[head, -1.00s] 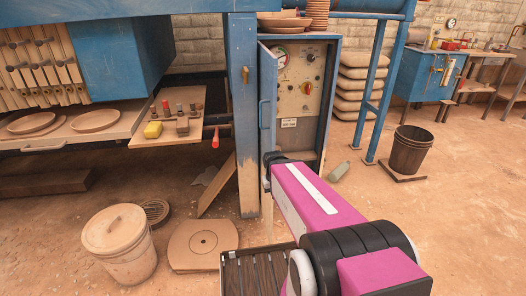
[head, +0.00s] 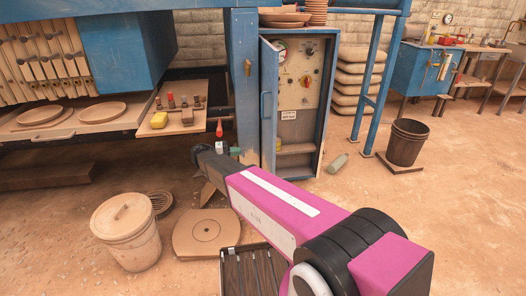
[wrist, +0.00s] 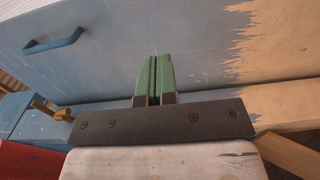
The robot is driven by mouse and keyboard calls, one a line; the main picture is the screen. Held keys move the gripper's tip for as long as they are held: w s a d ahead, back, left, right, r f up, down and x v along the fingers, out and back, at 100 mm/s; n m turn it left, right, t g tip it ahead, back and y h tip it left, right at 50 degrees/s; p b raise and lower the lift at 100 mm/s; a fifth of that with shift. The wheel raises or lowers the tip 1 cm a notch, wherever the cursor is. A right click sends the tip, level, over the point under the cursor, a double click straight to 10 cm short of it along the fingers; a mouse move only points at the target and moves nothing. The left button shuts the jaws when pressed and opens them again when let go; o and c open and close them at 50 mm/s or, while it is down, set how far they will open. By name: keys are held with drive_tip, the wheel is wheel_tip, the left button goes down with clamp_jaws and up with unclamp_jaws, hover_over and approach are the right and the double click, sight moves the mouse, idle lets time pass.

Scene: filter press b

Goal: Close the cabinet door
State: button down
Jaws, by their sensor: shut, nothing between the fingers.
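The blue cabinet (head: 318,110) stands behind the blue post, and its door (head: 269,135) is open, swung out toward me on the left side. The door's handle (head: 264,107) is on its outer face; the handle also shows at the upper left of the wrist view (wrist: 53,42). My gripper (head: 237,152) is low and left of the door, on its outer side. In the wrist view its green fingers (wrist: 154,80) are together and empty, pointing at the blue, worn door panel (wrist: 180,40). I cannot tell whether they touch it.
The blue post (head: 247,100) with a brass fitting (head: 247,67) stands close left of the door. A shelf with small tools (head: 185,112) is further left. A lidded bucket (head: 126,232) and a round plate (head: 206,233) are on the floor. Floor to the right is mostly clear.

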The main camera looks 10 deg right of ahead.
sight(270, 147)
drive_tip(key=d, duration=1.3)
drive_tip(key=shift+d, duration=0.35)
drive_tip(key=shift+d+r, duration=0.1)
